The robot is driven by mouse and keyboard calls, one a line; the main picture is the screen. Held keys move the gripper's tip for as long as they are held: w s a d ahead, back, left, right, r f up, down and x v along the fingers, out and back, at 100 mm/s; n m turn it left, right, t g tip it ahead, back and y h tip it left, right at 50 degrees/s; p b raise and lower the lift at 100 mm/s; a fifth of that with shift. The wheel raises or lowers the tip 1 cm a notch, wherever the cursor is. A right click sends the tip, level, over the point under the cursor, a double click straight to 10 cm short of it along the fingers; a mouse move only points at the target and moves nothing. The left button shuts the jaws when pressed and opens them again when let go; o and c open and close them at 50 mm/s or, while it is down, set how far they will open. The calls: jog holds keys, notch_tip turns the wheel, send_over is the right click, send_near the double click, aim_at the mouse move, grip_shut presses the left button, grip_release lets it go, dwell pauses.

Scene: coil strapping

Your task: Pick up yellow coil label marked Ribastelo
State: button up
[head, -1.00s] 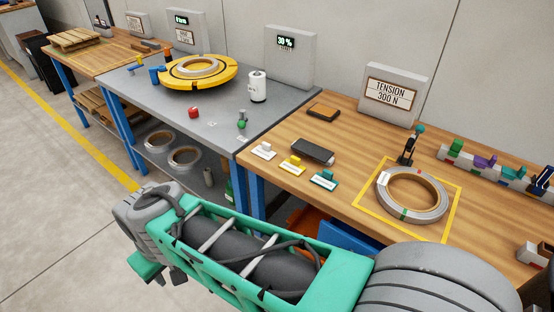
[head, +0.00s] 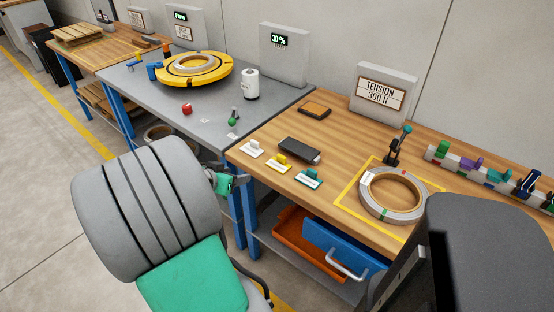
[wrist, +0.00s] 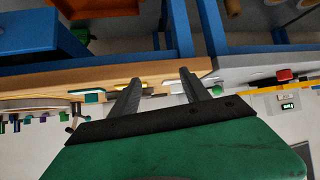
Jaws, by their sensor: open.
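The yellow coil label (head: 279,164) lies near the front left edge of the wooden bench, between a white label (head: 252,149) and a teal label (head: 309,178). Its writing is too small to read.
A dark handheld device (head: 299,150) lies just behind the labels. A silver coil (head: 392,194) sits in a yellow-outlined square to the right. Below is an open blue drawer (head: 345,249) beside an orange bin (head: 296,240). The grey table (head: 205,130) stands to the left.

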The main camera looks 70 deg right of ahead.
aim_at(281, 156)
jog(key=s+d+m+g, duration=0.1)
jog(key=s+d, duration=0.1)
jog(key=s, duration=0.1)
jog(key=s+d+r+m+g+h, duration=0.1)
jog(key=s+d, duration=0.1)
jog(key=s, duration=0.1)
jog(key=s+d+r+m+g, duration=0.1)
jog(key=s+d, duration=0.1)
jog(key=s, duration=0.1)
jog(key=shift+s+d+r+h, duration=0.1)
jog(key=shift+h, duration=0.3)
jog(key=x, duration=0.6)
jog(key=shift+d, duration=0.35)
grip_shut()
